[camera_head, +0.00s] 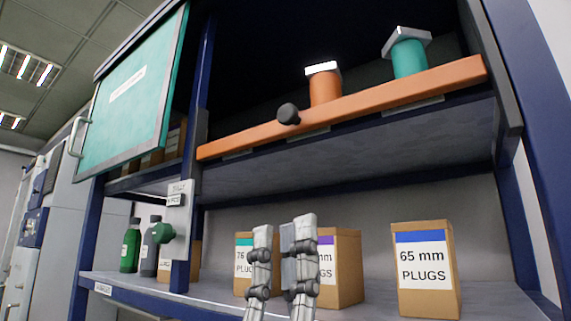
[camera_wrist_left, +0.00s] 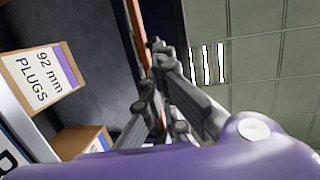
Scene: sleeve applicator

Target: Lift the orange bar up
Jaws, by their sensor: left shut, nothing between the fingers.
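The orange bar (camera_head: 350,106) runs along the front edge of the upper shelf, rising to the right in the head view. My left gripper (camera_head: 284,230) points upward below the bar and the knob, apart from both in the head view. Its fingers are shut with nothing between them. In the left wrist view the gripper (camera_wrist_left: 159,50) shows beside a narrow strip of the orange bar (camera_wrist_left: 137,38); whether they touch cannot be told. My right gripper is not in view.
An orange container (camera_head: 325,90) and a teal container (camera_head: 408,58) stand above the bar. Boxes of plugs, such as the 65 mm box (camera_head: 427,285), stand on the lower shelf (camera_head: 375,309).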

